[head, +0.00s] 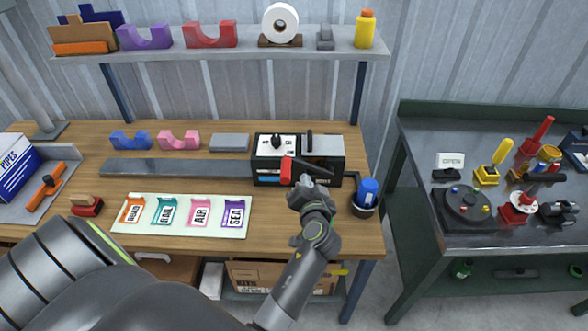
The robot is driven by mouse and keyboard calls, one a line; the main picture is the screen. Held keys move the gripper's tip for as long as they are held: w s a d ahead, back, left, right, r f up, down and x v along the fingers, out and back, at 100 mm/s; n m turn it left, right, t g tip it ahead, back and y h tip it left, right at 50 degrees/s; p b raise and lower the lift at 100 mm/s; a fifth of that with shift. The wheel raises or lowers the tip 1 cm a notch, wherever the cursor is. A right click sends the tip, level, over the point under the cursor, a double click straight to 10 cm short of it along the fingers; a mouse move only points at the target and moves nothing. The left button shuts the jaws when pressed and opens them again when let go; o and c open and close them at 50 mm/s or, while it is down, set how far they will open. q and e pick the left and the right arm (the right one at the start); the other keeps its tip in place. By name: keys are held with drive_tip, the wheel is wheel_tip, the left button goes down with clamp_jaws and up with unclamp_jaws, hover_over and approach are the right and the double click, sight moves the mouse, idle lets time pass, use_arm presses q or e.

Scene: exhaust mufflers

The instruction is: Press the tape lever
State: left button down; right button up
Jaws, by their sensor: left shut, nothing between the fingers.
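The tape machine (331,145), a dark box with a light top, stands at the right part of the wooden workbench. Its red lever (286,171) sticks out at the front. My left gripper (305,181) is shut and empty, with its tips at the front of the machine, just right of the lever's red end. I cannot tell whether the tips touch the lever. The gripper and wrist hide part of the machine's lower front. My right gripper is not in view.
A blue-capped item in a dark cup (367,196) stands close right of my wrist. A sheet with several coloured labels (180,232) lies to the left. A long grey bar (176,168) lies behind it. A shelf (225,54) with a white tape roll (280,13) hangs above.

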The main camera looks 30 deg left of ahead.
use_arm(q)
drive_tip(key=shift+a, duration=0.1)
drive_tip(key=w+a+f+b, duration=0.2)
drive_tip(key=w+a+f, duration=0.3)
drive_tip(key=a, duration=0.3)
drive_tip(key=shift+w+f, duration=0.15)
drive_tip(key=shift+w, duration=0.45)
drive_tip(key=shift+a+f, duration=0.1)
